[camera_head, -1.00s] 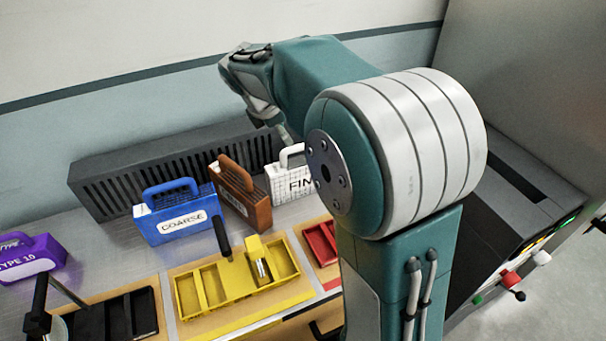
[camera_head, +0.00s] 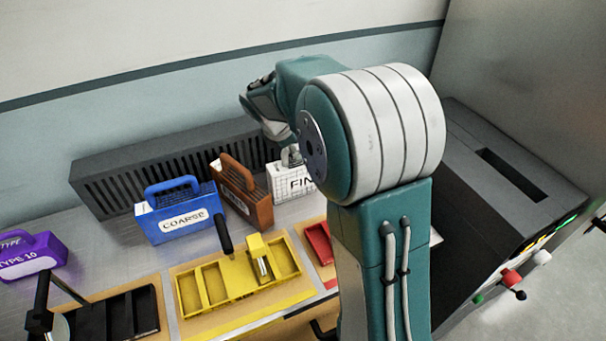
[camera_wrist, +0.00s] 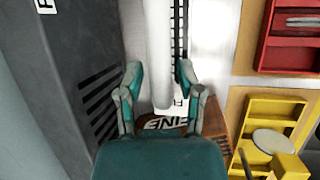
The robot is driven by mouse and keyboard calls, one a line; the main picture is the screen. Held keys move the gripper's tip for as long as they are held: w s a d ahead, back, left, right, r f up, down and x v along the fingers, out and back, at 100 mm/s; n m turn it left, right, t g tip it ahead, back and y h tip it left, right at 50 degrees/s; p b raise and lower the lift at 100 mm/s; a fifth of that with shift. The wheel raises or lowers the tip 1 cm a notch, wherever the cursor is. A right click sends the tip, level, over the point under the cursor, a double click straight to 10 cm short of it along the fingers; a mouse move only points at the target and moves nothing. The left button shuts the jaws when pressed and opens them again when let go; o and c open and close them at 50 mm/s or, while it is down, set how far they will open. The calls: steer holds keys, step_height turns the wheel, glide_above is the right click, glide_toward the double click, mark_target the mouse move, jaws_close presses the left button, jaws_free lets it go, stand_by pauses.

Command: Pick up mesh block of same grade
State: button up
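A white mesh block (camera_head: 283,180), its label starting "FIN", stands at the right of a row in the head view; my arm hides its right side. Its white body (camera_wrist: 160,60) lies between my fingers in the wrist view. My gripper (camera_wrist: 160,84) is open, one finger each side of it, with small gaps visible. A brown block (camera_head: 240,190) stands left of it, its label too small to read in the head view; it also shows below the fingers in the wrist view (camera_wrist: 213,122), near letters like "INE". A blue block (camera_head: 172,228) labelled "COARSE" stands further left.
A purple block (camera_head: 35,262) marked "TYPE 10" is at far left. A yellow tray (camera_head: 235,285), a red tray (camera_head: 318,243) and a black tray (camera_head: 120,315) lie in front. A dark slotted unit (camera_head: 100,190) runs behind the blocks, close to my gripper.

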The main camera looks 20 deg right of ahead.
jaws_close()
steer(key=shift+r, duration=0.1)
